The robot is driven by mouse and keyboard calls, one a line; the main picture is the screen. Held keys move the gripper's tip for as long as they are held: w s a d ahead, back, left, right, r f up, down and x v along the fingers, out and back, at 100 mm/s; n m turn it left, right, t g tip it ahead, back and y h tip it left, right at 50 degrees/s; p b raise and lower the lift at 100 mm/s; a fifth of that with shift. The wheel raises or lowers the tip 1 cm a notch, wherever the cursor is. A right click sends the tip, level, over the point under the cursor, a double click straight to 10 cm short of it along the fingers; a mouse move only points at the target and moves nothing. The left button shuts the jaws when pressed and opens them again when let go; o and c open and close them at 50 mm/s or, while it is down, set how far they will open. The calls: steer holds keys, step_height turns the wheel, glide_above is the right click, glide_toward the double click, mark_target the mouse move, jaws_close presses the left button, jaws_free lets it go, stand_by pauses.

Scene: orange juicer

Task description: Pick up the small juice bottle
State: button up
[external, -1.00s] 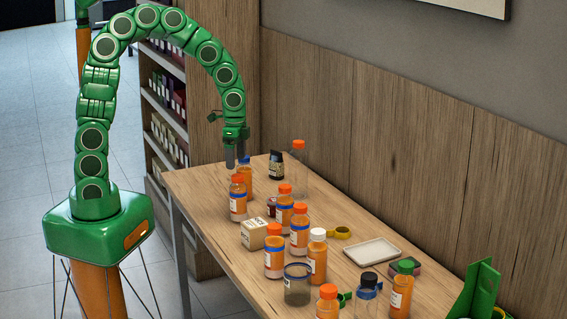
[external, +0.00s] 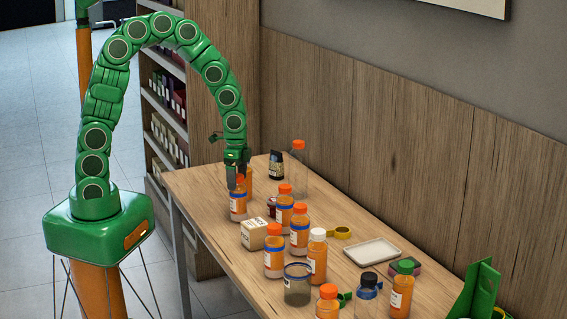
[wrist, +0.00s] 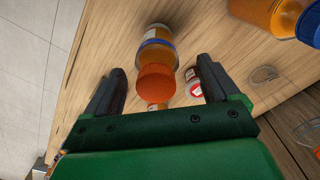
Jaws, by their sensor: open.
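A small juice bottle (external: 238,207) with orange juice, a white label and an orange cap stands upright near the table's left edge. My gripper (external: 239,184) is directly over it, pointing down, and partly hides its cap. In the wrist view the bottle's orange cap (wrist: 155,82) and blue band lie between the two open fingers, nearer the left one. The gripper (wrist: 158,85) is open and holds nothing. I cannot tell whether a finger touches the bottle. Several similar orange-capped bottles (external: 300,232) stand farther right.
A blue-capped bottle (wrist: 309,24) is close by, mostly hidden behind my gripper externally. A cream box (external: 254,234) and a small dark jar (external: 271,207) stand nearby. A clear orange-capped bottle (external: 299,175) stands behind. A white tray (external: 373,252) lies near the wall.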

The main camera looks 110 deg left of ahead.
mark_target(238, 188)
steer(key=shift+w+d+f, duration=0.1)
steer(key=shift+d+f, duration=0.05)
steer(key=shift+f, duration=0.9)
steer(key=shift+w+d+f, duration=0.1)
steer(key=shift+f, duration=0.9)
steer(key=c, duration=1.4)
